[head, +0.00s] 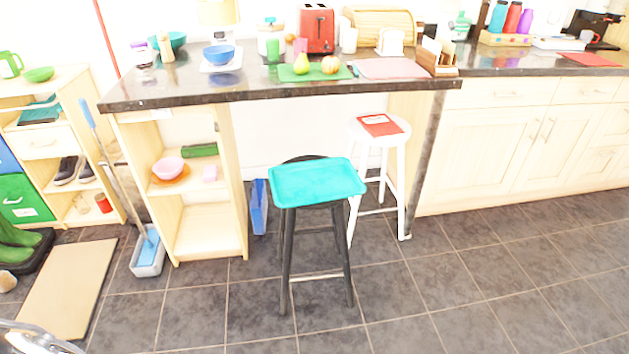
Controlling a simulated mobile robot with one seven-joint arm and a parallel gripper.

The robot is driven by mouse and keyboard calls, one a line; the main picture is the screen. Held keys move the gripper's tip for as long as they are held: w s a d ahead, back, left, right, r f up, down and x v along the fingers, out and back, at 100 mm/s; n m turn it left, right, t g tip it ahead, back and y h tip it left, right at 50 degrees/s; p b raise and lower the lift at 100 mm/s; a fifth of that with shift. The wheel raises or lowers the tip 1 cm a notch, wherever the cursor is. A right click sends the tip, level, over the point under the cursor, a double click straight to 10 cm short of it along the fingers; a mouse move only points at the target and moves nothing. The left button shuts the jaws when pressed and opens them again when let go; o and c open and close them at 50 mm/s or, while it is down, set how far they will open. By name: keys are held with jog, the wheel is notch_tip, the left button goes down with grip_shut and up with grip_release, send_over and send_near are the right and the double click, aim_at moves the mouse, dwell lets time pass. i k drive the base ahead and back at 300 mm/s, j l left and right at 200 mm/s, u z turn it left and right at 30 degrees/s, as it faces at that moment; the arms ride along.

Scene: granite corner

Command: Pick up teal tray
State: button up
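The teal tray (318,182) lies flat on top of a black stool (288,255) in the middle of the head view. It covers most of the seat and its edges overhang it. The tray looks empty, with a low rim. My gripper is not recognisable in this view, and nothing touches the tray from above.
A white stool (384,160) with a red item (380,125) stands close behind on the right. The granite counter (270,88) with several kitchen things runs behind. A mop bucket (148,255) and beige mat (68,290) lie left. The tiled floor (480,270) is clear front and right.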

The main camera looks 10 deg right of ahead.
aim_at(301, 183)
jog(key=z, duration=0.5)
jog(key=i+j+z, duration=0.4)
jog(key=j, duration=0.2)
jog(key=j+z, duration=0.2)
jog(key=i+j, duration=0.1)
jog(key=j, duration=0.25)
jog(key=i+j, duration=0.1)
jog(key=j, duration=0.25)
jog(key=i+j, duration=0.1)
jog(key=j, duration=0.3)
jog(key=i+j+z, duration=0.1)
jog(key=j, duration=0.25)
